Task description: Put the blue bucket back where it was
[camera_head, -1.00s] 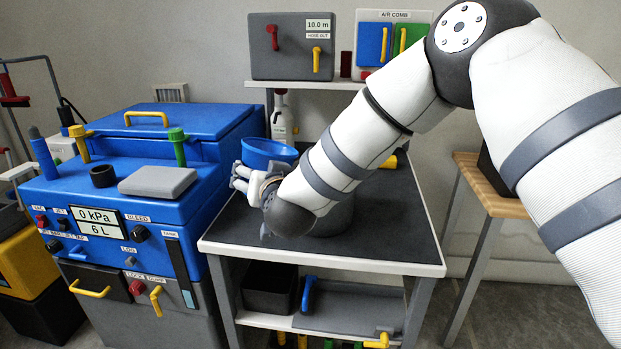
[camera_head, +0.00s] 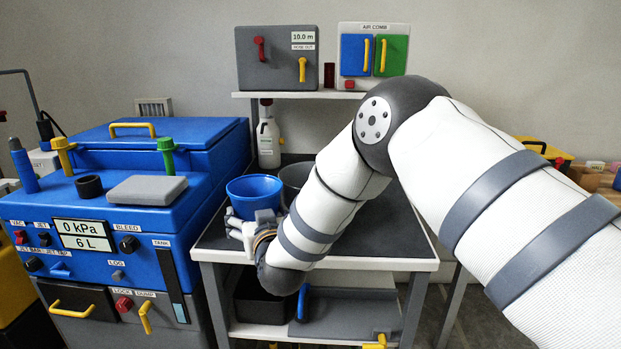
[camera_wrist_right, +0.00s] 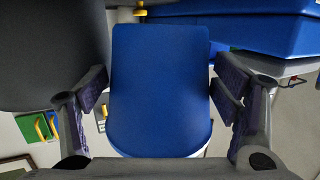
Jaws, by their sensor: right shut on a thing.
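The blue bucket (camera_head: 256,193) is at the left part of the dark-topped table (camera_head: 385,226), next to the blue machine. My right gripper (camera_head: 258,222) is at the bucket's near side. In the right wrist view the bucket (camera_wrist_right: 160,90) fills the space between the two fingers of my right gripper (camera_wrist_right: 160,92), which is shut on it. The bucket looks upright with its open top showing. Its base is hidden behind the gripper, so I cannot tell whether it touches the table. My left gripper is not in view.
A dark grey bucket (camera_head: 296,176) stands just right of the blue one, partly behind my arm. The blue machine (camera_head: 120,216) borders the table on the left. A white bottle (camera_head: 268,140) stands behind. A shelf (camera_head: 290,94) with a grey box is at the back.

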